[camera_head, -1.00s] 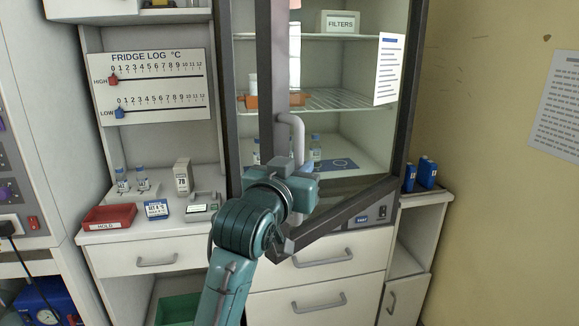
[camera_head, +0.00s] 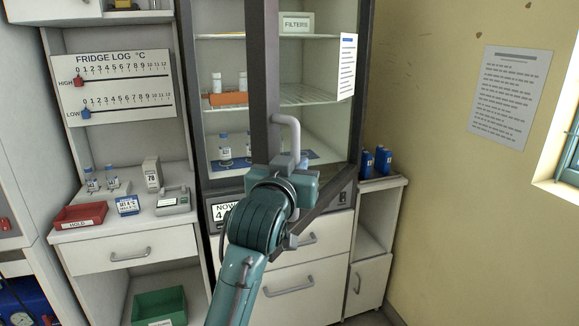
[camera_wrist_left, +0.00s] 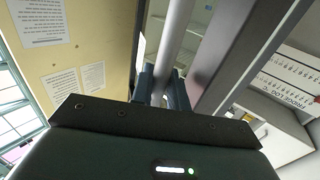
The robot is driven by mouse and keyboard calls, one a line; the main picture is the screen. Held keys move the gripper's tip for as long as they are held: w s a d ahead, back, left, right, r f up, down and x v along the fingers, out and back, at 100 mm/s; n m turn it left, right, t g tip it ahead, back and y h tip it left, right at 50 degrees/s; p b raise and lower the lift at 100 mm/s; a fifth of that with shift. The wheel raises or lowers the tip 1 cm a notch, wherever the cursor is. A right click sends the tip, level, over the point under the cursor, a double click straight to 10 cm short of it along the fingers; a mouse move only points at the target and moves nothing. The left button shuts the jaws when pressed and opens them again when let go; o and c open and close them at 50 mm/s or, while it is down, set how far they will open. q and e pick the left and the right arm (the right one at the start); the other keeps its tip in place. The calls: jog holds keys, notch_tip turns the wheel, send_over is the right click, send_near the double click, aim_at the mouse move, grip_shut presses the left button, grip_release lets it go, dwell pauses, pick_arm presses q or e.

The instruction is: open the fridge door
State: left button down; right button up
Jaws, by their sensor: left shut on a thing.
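The fridge (camera_head: 226,55) stands in the middle of the head view, with vials, bottles and an orange rack on its shelves. Its dark-framed glass door (camera_head: 262,80) is swung partly open toward me, hinged at the right. A pale vertical handle (camera_head: 297,136) is on the door; it also runs up the left wrist view (camera_wrist_left: 176,35). My left gripper (camera_wrist_left: 162,92) is shut on the handle, with one finger on each side of it. My right gripper is not in view.
A counter at left carries a red tray (camera_head: 80,216), a small device (camera_head: 172,201) and vials below the fridge log board (camera_head: 112,86). Blue bottles (camera_head: 382,160) stand on the cabinet at right. A green bin (camera_head: 160,306) sits below. Floor at right looks clear.

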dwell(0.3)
pick_arm(q)
jog(key=c, duration=1.5)
grip_release()
jog(key=shift+o, duration=0.2)
